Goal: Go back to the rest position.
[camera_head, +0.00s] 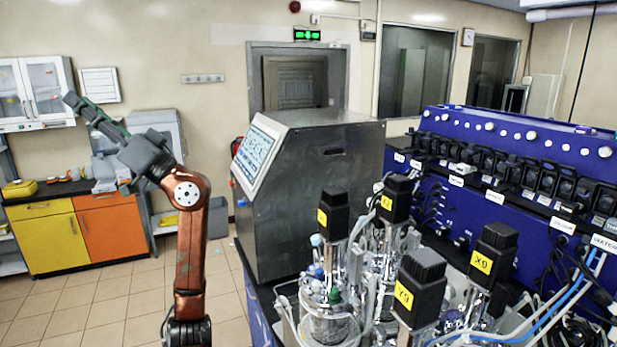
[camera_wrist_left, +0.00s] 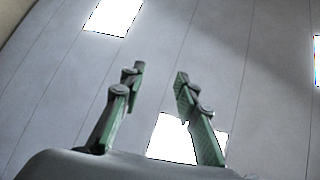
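My left gripper (camera_head: 82,108) is raised at the left of the head view on my copper-coloured arm, well away from the bioreactors. Its fingers point up and to the left. In the left wrist view the two green-and-grey fingers (camera_wrist_left: 159,78) stand apart with nothing between them, against the ceiling and its bright light panels. My right gripper is in neither view. The bioreactors stand at the lower right of the head view, with a glass vessel (camera_head: 331,318) and black motors with yellow labels, such as the Y9 motor (camera_head: 420,287) and the X9 motor (camera_head: 494,255).
A steel cabinet with a screen (camera_head: 318,190) stands behind the bioreactors. A blue control panel (camera_head: 470,130) with cables runs along the right. Yellow and orange cupboards (camera_head: 48,240) stand at the left wall. The tiled floor (camera_head: 100,305) at the lower left is clear.

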